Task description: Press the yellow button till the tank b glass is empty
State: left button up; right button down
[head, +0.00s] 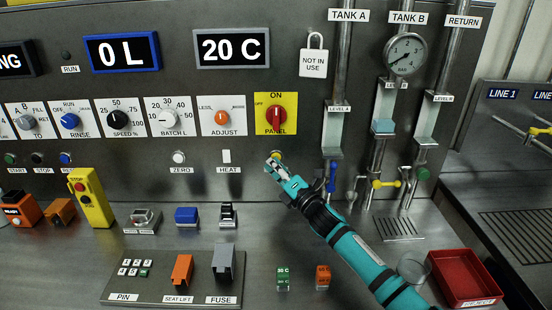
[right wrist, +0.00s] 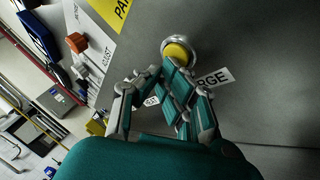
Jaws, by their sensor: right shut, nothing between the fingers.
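The yellow button (right wrist: 178,50) sits in a round metal ring on the grey panel, and a label ending in "RGE" is beside it. In the head view the button (head: 277,155) is just below the red PANEL switch, partly hidden by my gripper. My right gripper (head: 272,165) is shut and empty, its fingertips at the button's lower edge. In the right wrist view the closed fingers (right wrist: 157,72) overlap the ring's edge; I cannot tell whether they press the button. The tank B glass (head: 385,104) shows pale blue liquid (head: 383,126) near its bottom. My left gripper is not in view.
The red PANEL switch (head: 275,118) is on a yellow plate above. A HEAT switch (head: 227,157) is left of my gripper. Pipes with a blue valve handle (head: 332,176) and a yellow valve handle (head: 386,184) stand to the right. A red tray (head: 465,302) lies at the front right.

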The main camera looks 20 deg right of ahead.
jog(key=shift+s+a, duration=0.15)
jog(key=shift+s, duration=0.5)
jog(key=s+p, duration=0.1)
jog(key=s, duration=0.1)
jog(key=s+a+p, duration=0.1)
jog(key=s, duration=0.1)
jog(key=shift+s+a, duration=0.2)
jog(key=shift+s, duration=0.2)
dwell(0.3)
